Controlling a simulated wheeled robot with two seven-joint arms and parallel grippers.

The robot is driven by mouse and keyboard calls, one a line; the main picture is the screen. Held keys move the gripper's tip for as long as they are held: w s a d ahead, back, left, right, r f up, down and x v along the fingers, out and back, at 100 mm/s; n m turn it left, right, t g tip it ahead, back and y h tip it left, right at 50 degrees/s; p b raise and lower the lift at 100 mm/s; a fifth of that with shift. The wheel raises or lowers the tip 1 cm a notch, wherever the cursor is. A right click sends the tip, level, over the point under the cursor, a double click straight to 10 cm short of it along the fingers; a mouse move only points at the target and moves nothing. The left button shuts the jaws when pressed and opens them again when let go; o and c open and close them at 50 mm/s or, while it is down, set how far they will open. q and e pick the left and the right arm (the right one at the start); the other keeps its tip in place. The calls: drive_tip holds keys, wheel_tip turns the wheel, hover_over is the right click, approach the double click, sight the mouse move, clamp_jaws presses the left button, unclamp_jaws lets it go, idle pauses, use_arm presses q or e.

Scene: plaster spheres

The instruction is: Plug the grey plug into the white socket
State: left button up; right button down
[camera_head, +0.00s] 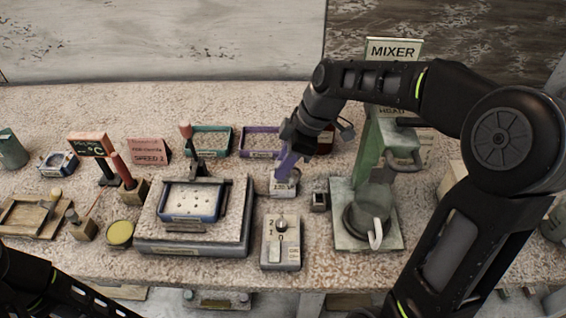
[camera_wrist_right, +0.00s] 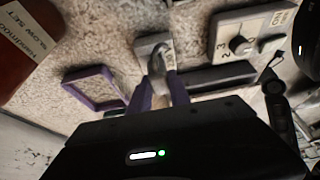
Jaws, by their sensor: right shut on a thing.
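The white socket (camera_head: 284,189), a small pale block with a 230 V label, stands on the bench just behind the switch box. My right gripper (camera_head: 284,170) points down right over it with purple fingers. In the right wrist view the gripper (camera_wrist_right: 163,88) is shut on the grey plug (camera_wrist_right: 157,64), a rounded grey piece between the fingertips. The plug is in front of the socket (camera_wrist_right: 148,43) there, at or very close to it. Whether its pins are inside is hidden. My left arm shows at the lower left; its gripper is out of view.
A switch box (camera_head: 281,252) with a knob stands in front of the socket. A hotplate with a blue tray (camera_head: 191,203) is to the left, a green mixer (camera_head: 375,150) to the right. A purple-rimmed tray (camera_head: 259,141) lies behind.

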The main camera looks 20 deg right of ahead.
drive_tip(key=shift+f+b, duration=0.75)
drive_tip(key=shift+f, duration=0.15)
drive_tip(key=c, duration=1.1)
unclamp_jaws()
drive_tip(key=shift+r, duration=0.15)
drive_tip(key=shift+r+p, duration=1.35)
drive_tip(key=shift+r, duration=0.6)
